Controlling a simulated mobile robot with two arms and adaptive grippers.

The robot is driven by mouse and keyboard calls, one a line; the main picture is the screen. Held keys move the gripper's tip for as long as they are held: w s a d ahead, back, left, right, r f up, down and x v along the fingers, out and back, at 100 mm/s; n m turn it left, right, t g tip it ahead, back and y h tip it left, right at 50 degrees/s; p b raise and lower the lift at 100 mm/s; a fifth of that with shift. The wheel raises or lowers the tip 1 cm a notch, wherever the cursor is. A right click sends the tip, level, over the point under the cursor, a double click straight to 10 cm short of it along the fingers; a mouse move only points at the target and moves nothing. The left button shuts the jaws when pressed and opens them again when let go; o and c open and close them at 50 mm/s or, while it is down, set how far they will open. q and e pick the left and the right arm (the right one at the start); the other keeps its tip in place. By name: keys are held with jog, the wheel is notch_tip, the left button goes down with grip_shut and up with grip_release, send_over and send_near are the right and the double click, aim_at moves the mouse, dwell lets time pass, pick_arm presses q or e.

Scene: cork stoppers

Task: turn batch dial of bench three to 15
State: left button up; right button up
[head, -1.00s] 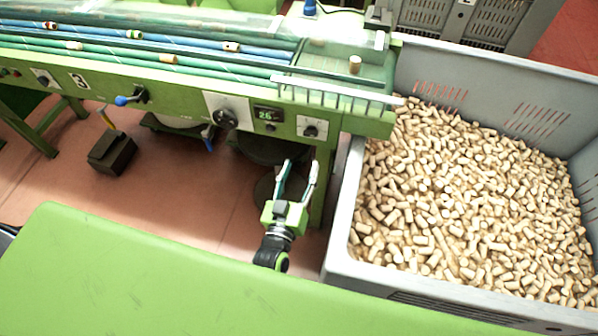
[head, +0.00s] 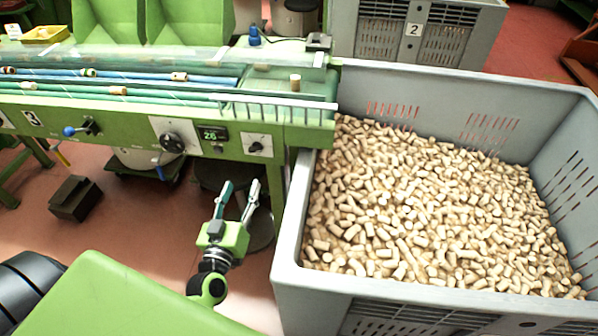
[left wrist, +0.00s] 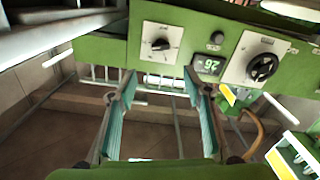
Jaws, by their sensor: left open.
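Bench three (head: 118,112) is a green machine with a "3" plate (head: 31,117) on its front. A large black dial (head: 172,143) on a white plate is left of a display (head: 213,134) that seems to read 26. A smaller black knob (head: 257,147) is to the right. My left gripper (head: 238,190) is open and empty, below and in front of the panel, apart from it. The left wrist view shows the panel upside down: the large dial (left wrist: 262,68), the display (left wrist: 208,65) and the smaller knob (left wrist: 160,45) lie beyond the open fingers (left wrist: 160,85). My right gripper is not visible.
A grey crate full of corks (head: 283,240) stands close to the right of the bench and gripper. A blue-knobbed lever (head: 85,129) sticks out left of the large dial. A black box (head: 75,198) lies on the floor. A green surface (head: 130,300) is in front.

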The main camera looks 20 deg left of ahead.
pick_arm(q)
send_near(254, 150)
jog(key=x, duration=0.7)
jog(key=shift+w+a, duration=0.1)
jog(key=shift+w, duration=0.25)
jog(key=shift+w+a, duration=0.15)
jog(key=shift+w, duration=0.55)
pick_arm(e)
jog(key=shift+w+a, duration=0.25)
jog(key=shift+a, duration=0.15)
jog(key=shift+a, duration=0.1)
